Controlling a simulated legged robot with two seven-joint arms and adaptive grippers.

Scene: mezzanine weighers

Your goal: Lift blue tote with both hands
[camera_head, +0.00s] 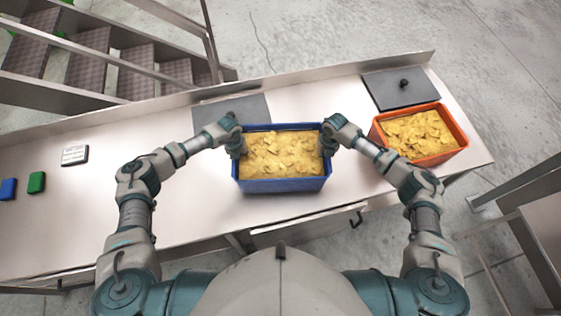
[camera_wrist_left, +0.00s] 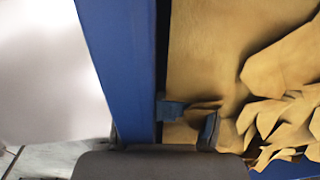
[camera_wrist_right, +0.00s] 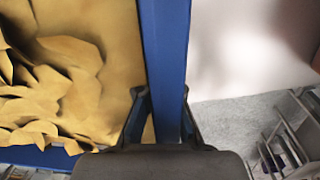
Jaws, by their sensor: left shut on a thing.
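The blue tote (camera_head: 282,186) is full of yellow chip-like pieces (camera_head: 281,155) and stands level at the middle of the bench; I cannot see a gap under it. My left gripper (camera_head: 238,146) is at its left wall, shut on the tote; in the left wrist view its fingers (camera_wrist_left: 190,120) show beside the blue wall (camera_wrist_left: 120,60), over the yellow pieces, and the grip is partly hidden. My right gripper (camera_head: 326,143) is at the right wall. In the right wrist view its fingers (camera_wrist_right: 166,112) straddle that wall (camera_wrist_right: 165,50); whether they press on it is unclear.
An orange tote (camera_head: 455,150) of similar pieces stands at the right, close to my right forearm. A dark plate with a black knob (camera_head: 402,90) lies behind it. A grey flat plate (camera_head: 232,110) lies behind the blue tote. Small blue (camera_head: 8,189) and green (camera_head: 37,182) blocks lie far left.

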